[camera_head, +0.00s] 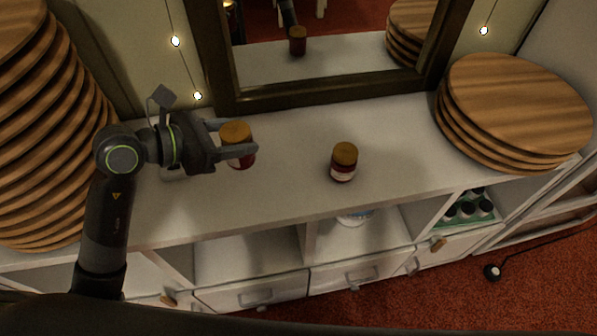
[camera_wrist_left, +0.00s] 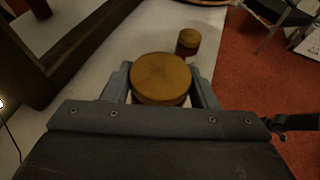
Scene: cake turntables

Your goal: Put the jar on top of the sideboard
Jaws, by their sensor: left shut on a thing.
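A jar with a wooden-looking lid and dark red contents (camera_head: 238,134) is between the fingers of my left gripper (camera_head: 236,142), over the left part of the white sideboard top (camera_head: 290,180). In the left wrist view its round lid (camera_wrist_left: 161,78) shows between the two fingers (camera_wrist_left: 160,85). The left gripper is shut on this jar. I cannot tell whether the jar's base touches the sideboard top. A second, similar jar (camera_head: 343,162) stands upright on the middle of the sideboard, apart from the gripper. It also shows in the left wrist view (camera_wrist_left: 188,42). My right gripper is not in view.
A tall stack of round wooden boards (camera_head: 45,120) stands at the left. A shorter stack (camera_head: 515,105) stands at the right end. A dark-framed mirror (camera_head: 330,90) is behind the sideboard. Open shelves and drawers (camera_head: 255,292) are below. The top right of the standing jar is clear.

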